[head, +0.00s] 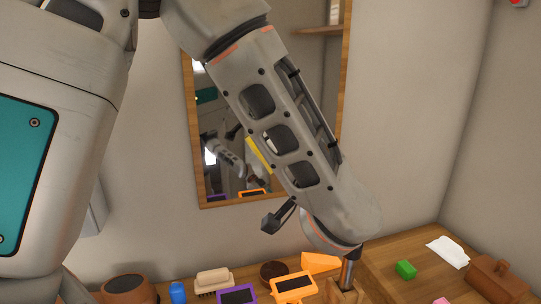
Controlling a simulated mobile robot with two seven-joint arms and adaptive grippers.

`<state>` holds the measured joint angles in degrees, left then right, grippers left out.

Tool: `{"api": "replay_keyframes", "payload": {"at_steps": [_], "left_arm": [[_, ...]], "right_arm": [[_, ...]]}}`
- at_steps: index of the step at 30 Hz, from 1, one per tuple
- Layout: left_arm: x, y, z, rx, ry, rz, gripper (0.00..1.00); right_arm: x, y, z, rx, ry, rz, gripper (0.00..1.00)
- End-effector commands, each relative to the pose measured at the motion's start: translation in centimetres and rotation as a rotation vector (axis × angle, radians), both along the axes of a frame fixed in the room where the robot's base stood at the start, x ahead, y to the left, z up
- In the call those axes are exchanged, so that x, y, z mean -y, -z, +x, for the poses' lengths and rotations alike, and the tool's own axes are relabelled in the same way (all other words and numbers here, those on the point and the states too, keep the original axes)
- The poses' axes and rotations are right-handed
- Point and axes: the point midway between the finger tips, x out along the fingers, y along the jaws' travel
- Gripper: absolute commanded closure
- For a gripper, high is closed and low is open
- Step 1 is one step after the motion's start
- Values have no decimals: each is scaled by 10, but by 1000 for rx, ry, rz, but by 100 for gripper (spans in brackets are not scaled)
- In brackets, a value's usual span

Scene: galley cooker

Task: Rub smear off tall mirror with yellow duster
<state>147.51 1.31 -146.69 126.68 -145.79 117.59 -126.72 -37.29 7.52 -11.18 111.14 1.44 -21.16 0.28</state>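The tall mirror (197,130) hangs on the back wall in a wooden frame. My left arm crosses in front of it and hides much of its glass. A narrow yellow strip (260,154), possibly the duster, shows at the arm's left edge over the glass. I cannot tell whether it is the cloth itself or a reflection. A dark finger-like part, probably of my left gripper (279,216), sticks out below the mirror frame. The rest of that gripper is hidden behind the arm, so its grip is unclear. I see no smear on the visible glass. My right gripper is not in view.
The counter holds a brown pot (126,290), blue item (178,293), brush (213,280), purple-framed item (237,297), orange-framed item (293,287) and orange wedge (320,262).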

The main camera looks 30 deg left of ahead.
Motion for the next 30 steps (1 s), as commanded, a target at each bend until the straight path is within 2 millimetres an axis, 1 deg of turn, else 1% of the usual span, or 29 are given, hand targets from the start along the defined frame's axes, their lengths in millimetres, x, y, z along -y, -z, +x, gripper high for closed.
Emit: {"api": "replay_keyframes", "payload": {"at_steps": [5,17,23,30], "left_arm": [[-2,0,-2,-1,1,-1,66],[-15,1,-18,-1,0,-1,66],[-12,0,-14,0,-1,0,66],[-3,0,-2,0,1,0,66]], "right_arm": [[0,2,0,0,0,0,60],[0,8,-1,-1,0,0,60],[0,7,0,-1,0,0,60],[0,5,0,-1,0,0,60]]}}
